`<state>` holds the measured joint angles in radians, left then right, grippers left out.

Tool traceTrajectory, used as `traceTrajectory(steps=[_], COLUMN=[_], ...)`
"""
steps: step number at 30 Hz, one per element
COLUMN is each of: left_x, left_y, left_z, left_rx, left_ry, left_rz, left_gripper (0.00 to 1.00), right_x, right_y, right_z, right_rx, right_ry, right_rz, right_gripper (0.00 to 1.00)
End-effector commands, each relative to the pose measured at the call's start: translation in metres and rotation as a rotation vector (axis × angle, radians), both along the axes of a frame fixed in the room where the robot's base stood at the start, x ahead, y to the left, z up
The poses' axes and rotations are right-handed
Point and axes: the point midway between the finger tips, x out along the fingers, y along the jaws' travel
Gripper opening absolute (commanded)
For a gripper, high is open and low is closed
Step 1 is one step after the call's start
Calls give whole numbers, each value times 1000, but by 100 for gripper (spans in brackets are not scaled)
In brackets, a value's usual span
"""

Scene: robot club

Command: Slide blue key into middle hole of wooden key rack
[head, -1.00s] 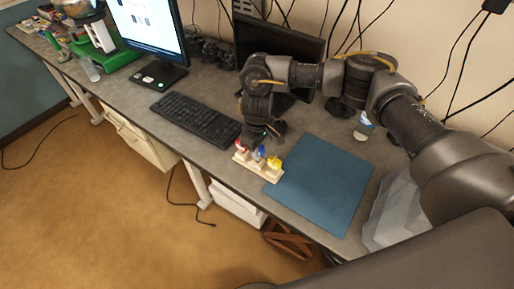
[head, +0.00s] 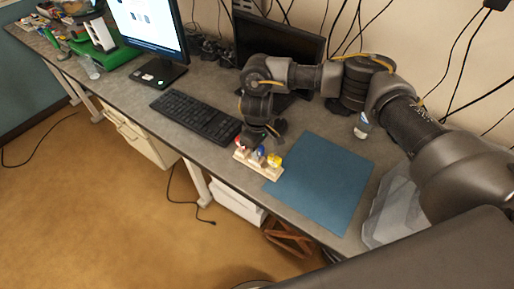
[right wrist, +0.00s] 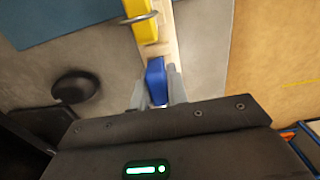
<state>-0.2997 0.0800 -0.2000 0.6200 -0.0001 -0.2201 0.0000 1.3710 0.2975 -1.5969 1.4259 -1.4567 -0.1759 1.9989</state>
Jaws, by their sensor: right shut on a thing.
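The pale wooden key rack (head: 262,174) lies at the front edge of the desk, beside the blue mat; its bare wood shows in the right wrist view (right wrist: 171,42). The blue key (head: 260,151) is at the middle of the rack, between a red key (head: 240,143) and a yellow key (head: 274,160). My right gripper (head: 258,144) is over the rack. In the right wrist view, its grey fingers are shut on the blue key (right wrist: 156,82), and the yellow key (right wrist: 140,20) stands beyond. The key's lower end and the middle hole are hidden. My left gripper is out of view.
The blue mat (head: 322,182) is flat and empty to the right of the rack. A black keyboard (head: 197,117) lies to the left. A small bottle (head: 362,126) stands behind the mat. The desk's front edge is close to the rack.

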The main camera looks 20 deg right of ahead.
Motion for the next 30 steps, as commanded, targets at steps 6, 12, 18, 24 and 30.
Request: traceTrajectory(steps=[6, 12, 18, 24, 30], left_x=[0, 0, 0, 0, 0], left_y=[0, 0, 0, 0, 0], left_z=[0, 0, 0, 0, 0], left_rx=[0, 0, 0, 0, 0], left_ry=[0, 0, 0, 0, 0], left_rz=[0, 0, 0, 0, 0], left_gripper=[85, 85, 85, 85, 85], right_x=[0, 0, 0, 0, 0], right_y=[0, 0, 0, 0, 0], right_z=[-3, -7, -9, -9, -8], right_rx=[0, -1, 0, 0, 0], right_ry=[0, -1, 0, 0, 0], right_rz=[-1, -1, 0, 0, 0], right_gripper=[0, 0, 0, 22, 41])
